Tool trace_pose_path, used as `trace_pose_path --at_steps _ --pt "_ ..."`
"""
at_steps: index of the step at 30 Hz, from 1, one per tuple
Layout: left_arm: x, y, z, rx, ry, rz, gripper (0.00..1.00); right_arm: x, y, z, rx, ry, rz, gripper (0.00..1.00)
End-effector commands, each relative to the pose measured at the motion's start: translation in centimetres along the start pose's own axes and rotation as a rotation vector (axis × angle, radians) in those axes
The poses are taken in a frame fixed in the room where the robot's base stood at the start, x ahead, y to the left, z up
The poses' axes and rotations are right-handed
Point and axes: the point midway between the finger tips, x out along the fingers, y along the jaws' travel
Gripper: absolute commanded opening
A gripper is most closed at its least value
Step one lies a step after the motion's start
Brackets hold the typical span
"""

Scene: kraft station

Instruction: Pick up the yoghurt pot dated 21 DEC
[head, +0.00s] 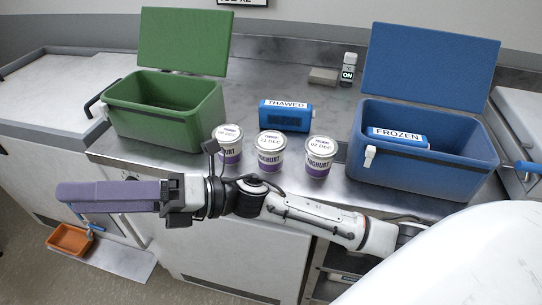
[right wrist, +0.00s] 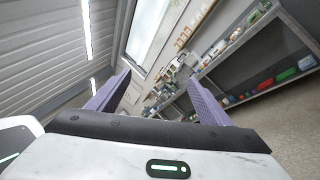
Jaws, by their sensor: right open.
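Three white-and-purple yoghurt pots stand upright in a row on the steel counter. The middle pot (head: 269,152) has a lid that appears to read 21 DEC. The right pot (head: 319,157) appears to read 02 DEC. The left pot (head: 230,146) has a DEC date whose day is hard to read, and its lower part is partly hidden by my arm. My right gripper (head: 64,194) points left, in front of the counter and away from the pots. Its purple fingers (right wrist: 156,88) are apart and empty in the right wrist view. My left gripper is not in view.
An open green cool box (head: 165,118) stands at left, an open blue one (head: 425,165) at right with a FROZEN pack (head: 397,137) inside. A blue THAWED pack (head: 286,116) lies behind the pots. An orange tray (head: 70,240) sits low at left.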

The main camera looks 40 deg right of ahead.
Motion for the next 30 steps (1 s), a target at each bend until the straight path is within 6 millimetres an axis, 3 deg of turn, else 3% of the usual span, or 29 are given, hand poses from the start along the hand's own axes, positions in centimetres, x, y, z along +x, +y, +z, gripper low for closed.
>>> trace_pose_path --at_steps 2,5,8,10,14,16,21,25,30 --pt "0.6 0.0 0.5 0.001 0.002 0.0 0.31 0.7 1.4 -1.9 -0.303 0.24 0.057 0.73" --pt "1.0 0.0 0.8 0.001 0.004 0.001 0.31 -0.5 1.5 -4.3 -0.655 0.547 0.122 0.73" --pt "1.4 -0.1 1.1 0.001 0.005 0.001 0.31 -3.6 0.0 -4.9 -0.958 0.855 0.171 0.73" --pt "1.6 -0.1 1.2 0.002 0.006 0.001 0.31 -6.3 -1.2 -4.1 -1.121 1.055 0.192 0.73" --pt "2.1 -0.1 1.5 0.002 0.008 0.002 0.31 -12.1 -2.9 -0.2 -1.349 1.42 0.205 0.73" --pt "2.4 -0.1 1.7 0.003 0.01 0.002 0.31 -15.7 -3.0 3.2 -1.434 1.636 0.195 0.73" --pt "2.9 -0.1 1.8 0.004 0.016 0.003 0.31 -23.5 -0.5 11.2 -1.481 2.074 0.139 0.73" --pt "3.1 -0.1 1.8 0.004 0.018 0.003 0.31 -26.8 1.9 14.7 -1.443 2.254 0.103 0.73" --pt "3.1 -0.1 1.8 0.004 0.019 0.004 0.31 -28.8 2.2 15.6 -1.411 2.328 0.089 0.73"
